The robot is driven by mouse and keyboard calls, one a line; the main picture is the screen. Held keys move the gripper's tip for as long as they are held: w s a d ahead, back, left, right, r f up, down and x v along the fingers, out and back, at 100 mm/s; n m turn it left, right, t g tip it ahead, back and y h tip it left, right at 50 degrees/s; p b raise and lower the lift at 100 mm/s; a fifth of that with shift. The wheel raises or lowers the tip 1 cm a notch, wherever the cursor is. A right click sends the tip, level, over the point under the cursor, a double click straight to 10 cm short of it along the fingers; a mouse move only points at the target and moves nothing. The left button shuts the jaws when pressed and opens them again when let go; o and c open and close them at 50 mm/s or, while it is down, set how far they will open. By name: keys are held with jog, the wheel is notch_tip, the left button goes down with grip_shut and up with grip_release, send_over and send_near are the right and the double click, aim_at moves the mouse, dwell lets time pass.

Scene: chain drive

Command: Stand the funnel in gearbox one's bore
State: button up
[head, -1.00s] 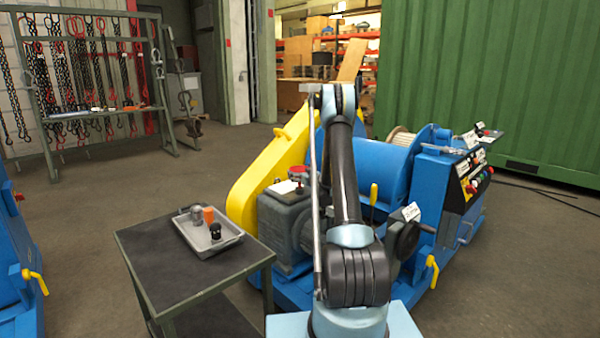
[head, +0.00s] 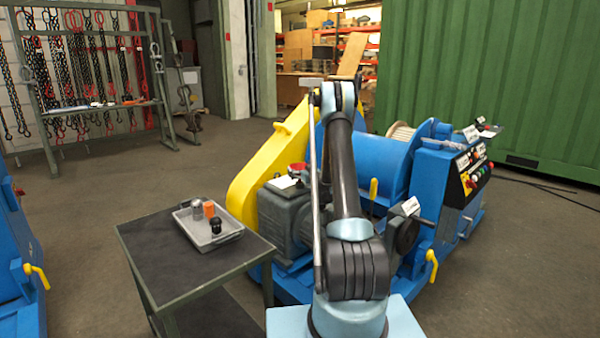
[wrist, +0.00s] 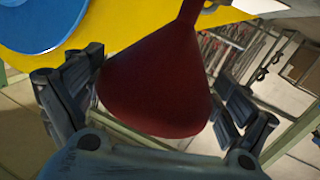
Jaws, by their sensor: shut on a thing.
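The dark red funnel (wrist: 155,85) fills the middle of the wrist view, its narrow spout toward the top and its wide cone toward me. My gripper (wrist: 160,95) is shut on it, with a finger on each side of the cone. The grey gearbox (head: 285,215) stands at the yellow guard in the head view, partly behind my arm. A small red shape (head: 298,168) shows above it beside my arm; I cannot tell whether it is the funnel. The bore is not visible, and my gripper is hidden in the head view.
The yellow guard (head: 262,165) and blue drum (head: 368,165) are close around the gearbox. A white card (head: 283,183) is on its top. A cart (head: 150,250) at left bears a grey tray (head: 228,236) with several small parts. Open floor lies beyond the cart.

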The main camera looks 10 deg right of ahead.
jog(key=shift+f, duration=0.15)
jog(key=o, duration=0.7)
